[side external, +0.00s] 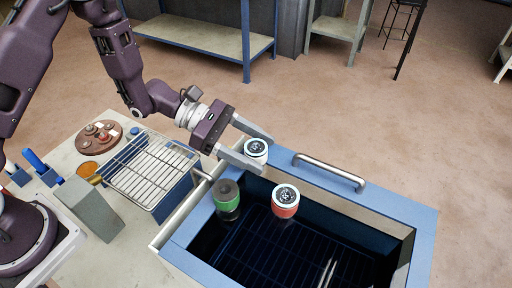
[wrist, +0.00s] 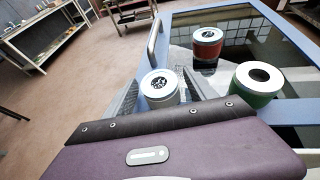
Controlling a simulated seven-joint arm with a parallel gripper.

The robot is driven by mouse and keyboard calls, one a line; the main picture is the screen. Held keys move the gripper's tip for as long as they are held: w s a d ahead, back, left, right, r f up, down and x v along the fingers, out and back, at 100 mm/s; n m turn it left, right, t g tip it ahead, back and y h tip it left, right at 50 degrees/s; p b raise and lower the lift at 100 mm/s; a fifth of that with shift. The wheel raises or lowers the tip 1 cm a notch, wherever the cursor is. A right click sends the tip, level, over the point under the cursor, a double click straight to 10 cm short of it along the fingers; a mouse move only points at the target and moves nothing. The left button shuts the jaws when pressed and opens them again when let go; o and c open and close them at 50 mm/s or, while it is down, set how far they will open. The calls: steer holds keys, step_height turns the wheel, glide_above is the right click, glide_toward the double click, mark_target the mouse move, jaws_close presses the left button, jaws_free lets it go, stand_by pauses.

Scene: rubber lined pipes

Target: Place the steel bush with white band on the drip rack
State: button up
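The steel bush with the white band (side external: 256,148) is at the back left corner of the blue-rimmed tank. Its pale side and dark-marked top show in the wrist view (wrist: 160,86). My gripper (side external: 264,153) has its two grey fingers on either side of this bush, and the near finger hides its lower part. I cannot tell whether the fingers touch it. The drip rack (side external: 152,172) is a wire grid on the bench, left of the tank and empty.
A red-banded bush (side external: 285,202) and a green-banded bush (side external: 227,197) are in the dark tank (side external: 425,232). A metal handle (side external: 330,173) stands up from its back rim. A grey block (side external: 88,207) and a round brown tray (side external: 98,137) are on the bench near the rack.

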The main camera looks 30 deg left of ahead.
steer(key=r+v, duration=0.1)
steer(key=v, duration=0.6)
steer(key=s+r+m+g+y, duration=0.4)
steer(key=s+r+m+y, duration=0.1)
steer(key=s+r+m, duration=0.8)
steer(key=s+a+m+t+y, duration=0.3)
steer(key=s+a+m+y, duration=0.1)
steer(key=s+a, duration=0.2)
steer(key=shift+s+y, duration=0.3)
steer(key=shift+s, duration=0.4)
steer(key=shift+o, duration=0.4)
steer(key=s+a+r+m+t+y, duration=0.1)
steer(key=s+a+m+t+y, duration=0.1)
steer(key=a, duration=0.5)
steer(key=shift+r+m+t+y, duration=0.2)
steer(key=shift+m+t+y, duration=0.4)
steer(key=shift+t+y, duration=0.35)
